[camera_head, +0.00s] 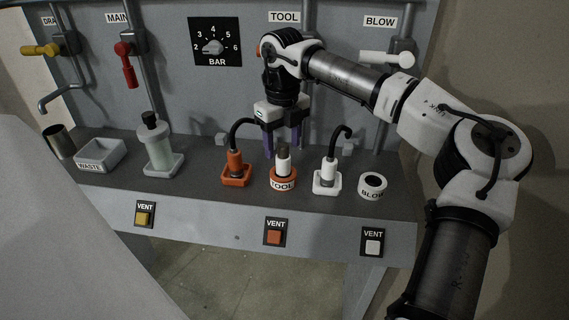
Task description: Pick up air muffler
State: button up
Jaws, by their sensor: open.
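A small cylinder with a white body and a dark grey top (283,158), which looks like the air muffler, stands upright in the orange ring holder marked TOOL (283,183) on the bench. My gripper (283,148) points down just behind and above it. Its two purple fingers are apart, one to each side of the cylinder's top in the picture. Nothing shows between them, and I cannot tell whether they touch the cylinder.
An orange hose fitting (236,168) stands left of the holder and a white one (328,178) stands right, both close by. A white BLOW ring (372,185) is farther right. A clear bottle unit (160,150) and WASTE tray (101,154) are left. A panel with valves rises behind.

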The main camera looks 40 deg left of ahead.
aim_at(283, 160)
jog(key=f, duration=0.2)
jog(key=f+p, duration=0.1)
jog(key=f, duration=0.3)
jog(key=shift+w+a, duration=0.2)
jog(key=shift+w, duration=0.1)
jog(key=c, duration=1.1)
